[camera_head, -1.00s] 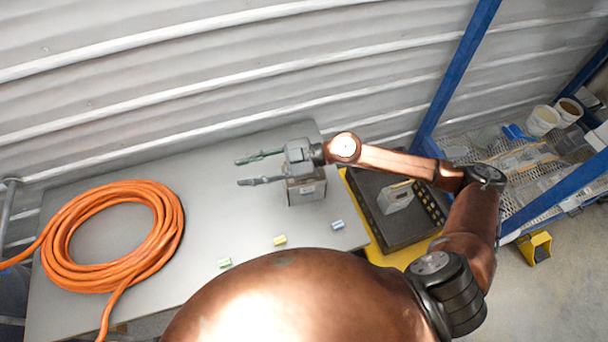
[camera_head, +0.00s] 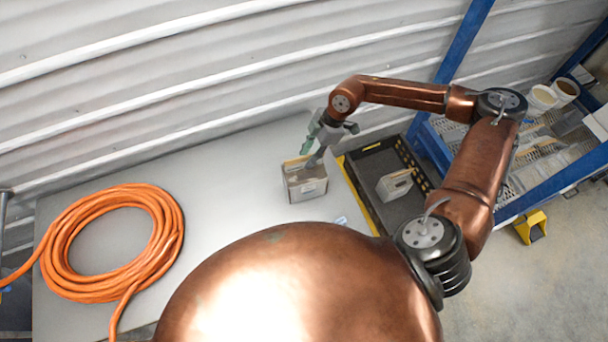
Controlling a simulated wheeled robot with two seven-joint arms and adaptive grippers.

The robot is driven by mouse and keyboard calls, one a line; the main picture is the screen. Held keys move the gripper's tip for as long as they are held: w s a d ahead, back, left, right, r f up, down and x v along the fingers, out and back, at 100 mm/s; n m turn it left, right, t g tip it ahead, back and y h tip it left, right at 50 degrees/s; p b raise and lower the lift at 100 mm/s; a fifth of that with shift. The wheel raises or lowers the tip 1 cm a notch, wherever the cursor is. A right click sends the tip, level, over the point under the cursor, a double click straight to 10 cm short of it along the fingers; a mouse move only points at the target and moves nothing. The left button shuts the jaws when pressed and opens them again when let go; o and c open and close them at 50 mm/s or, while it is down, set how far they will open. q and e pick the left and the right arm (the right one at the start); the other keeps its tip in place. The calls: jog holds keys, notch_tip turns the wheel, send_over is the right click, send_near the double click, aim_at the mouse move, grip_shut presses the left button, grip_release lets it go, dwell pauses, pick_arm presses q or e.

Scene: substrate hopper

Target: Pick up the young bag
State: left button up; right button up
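No label that I can read tells which item is the young bag. A small box-shaped tan and grey bag (camera_head: 305,185) stands upright on the grey table, near its right end. A similar pale bag (camera_head: 395,185) sits in the black tray to the right. My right gripper (camera_head: 311,157) points down at the top of the bag on the table, its fingers apart. One finger overlaps the bag's top edge; I cannot tell whether it touches. My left gripper is out of view.
A coil of orange hose (camera_head: 112,243) covers the left of the table (camera_head: 225,190). A small blue piece (camera_head: 341,221) lies near the front edge. The black tray (camera_head: 372,163) has a yellow edge. A blue-framed rack (camera_head: 463,42) with white buckets (camera_head: 541,98) stands at right.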

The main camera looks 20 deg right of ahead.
aim_at(304, 175)
jog(key=x, duration=0.2)
jog(key=shift+w+a+f, duration=0.15)
jog(key=shift+a+f, duration=0.05)
jog(key=shift+f, duration=0.25)
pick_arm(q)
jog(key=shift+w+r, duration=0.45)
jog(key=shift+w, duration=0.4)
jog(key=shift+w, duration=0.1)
pick_arm(e)
jog(key=shift+c, duration=0.8)
grip_shut()
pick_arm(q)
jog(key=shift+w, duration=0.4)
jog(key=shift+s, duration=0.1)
